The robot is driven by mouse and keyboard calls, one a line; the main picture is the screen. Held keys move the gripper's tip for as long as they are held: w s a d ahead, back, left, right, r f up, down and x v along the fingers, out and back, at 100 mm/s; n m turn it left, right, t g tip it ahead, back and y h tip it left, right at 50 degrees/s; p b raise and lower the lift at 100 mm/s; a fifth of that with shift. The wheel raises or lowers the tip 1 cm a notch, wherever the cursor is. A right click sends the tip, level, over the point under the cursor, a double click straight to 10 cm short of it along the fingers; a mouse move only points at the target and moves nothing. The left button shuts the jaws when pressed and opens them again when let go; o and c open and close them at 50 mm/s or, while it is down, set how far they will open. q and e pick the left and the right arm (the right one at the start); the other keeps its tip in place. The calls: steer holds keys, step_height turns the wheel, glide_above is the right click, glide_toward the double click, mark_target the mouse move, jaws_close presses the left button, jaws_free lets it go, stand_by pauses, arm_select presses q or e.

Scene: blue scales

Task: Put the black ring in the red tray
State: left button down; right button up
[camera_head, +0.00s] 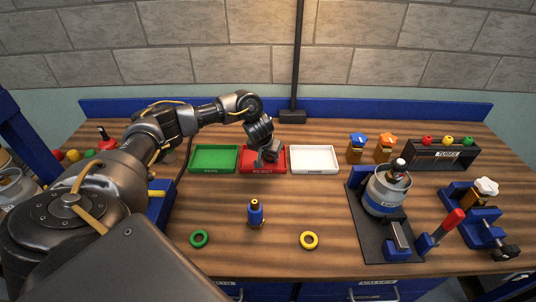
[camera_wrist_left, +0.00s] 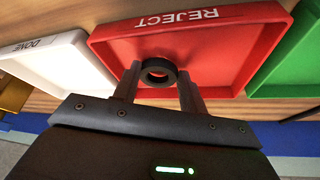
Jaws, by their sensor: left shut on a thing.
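The red tray (camera_head: 254,165), labelled REJECT, sits between the green and white trays at the back of the bench. My left gripper (camera_head: 268,160) is over the red tray. In the left wrist view the gripper (camera_wrist_left: 158,82) is shut on the black ring (camera_wrist_left: 158,66), held between its two fingers. The ring shows against the floor of the red tray (camera_wrist_left: 215,50); I cannot tell whether it touches it. In the head view the ring is hard to make out at the dark fingertips. My right gripper is not in view.
A green tray (camera_head: 214,148) and a white tray (camera_head: 314,149) flank the red one. A green ring (camera_head: 199,239), a yellow ring (camera_head: 309,240) and a blue bottle-like piece (camera_head: 255,215) stand in front. A metal canister (camera_head: 385,195) is at right.

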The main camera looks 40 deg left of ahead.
arm_select(q)
steer(key=shift+d, duration=0.1)
steer(key=shift+f, duration=0.35)
steer(key=shift+f, duration=0.15)
steer(key=c, duration=0.8)
jaws_free()
steer(key=shift+o, duration=0.2)
